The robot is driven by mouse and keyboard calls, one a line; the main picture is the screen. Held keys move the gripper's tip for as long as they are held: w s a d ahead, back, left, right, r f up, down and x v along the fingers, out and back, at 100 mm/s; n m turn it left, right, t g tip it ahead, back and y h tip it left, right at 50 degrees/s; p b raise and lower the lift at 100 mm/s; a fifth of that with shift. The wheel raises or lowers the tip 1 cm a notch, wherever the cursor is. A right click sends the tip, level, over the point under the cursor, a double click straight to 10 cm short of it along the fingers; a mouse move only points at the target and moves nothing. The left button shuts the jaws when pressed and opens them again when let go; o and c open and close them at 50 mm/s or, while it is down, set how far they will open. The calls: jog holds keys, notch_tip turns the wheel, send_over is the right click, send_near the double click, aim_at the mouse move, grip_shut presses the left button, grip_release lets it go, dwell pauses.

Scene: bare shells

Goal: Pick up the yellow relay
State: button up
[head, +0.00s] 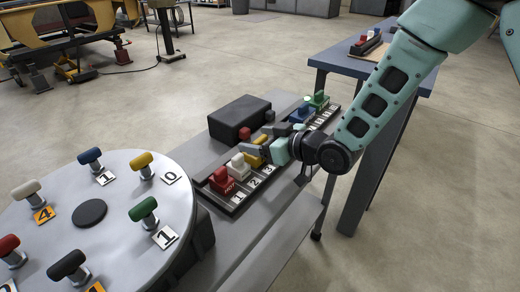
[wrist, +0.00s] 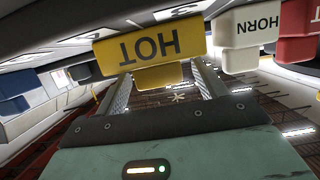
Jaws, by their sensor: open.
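The yellow relay (head: 256,160) sits in a dark numbered rail (head: 235,207) on the grey bench, partly hidden by my gripper. In the wrist view the yellow relay (wrist: 138,50) shows upside-down HOT lettering, with a lower yellow part between my fingers. My gripper (head: 257,151) is open at the yellow relay, and its two fingers (wrist: 163,78) reach to either side of it in the wrist view. I cannot tell whether they touch it.
A white relay (head: 238,168) and a red relay (head: 222,180) stand close beside it. Blue (head: 300,113) and green (head: 318,101) relays stand farther along. A black box (head: 240,118) sits behind the rail. A round table (head: 120,225) with coloured handles is at left.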

jog(key=c, duration=1.1)
jog(key=shift+c, duration=0.2)
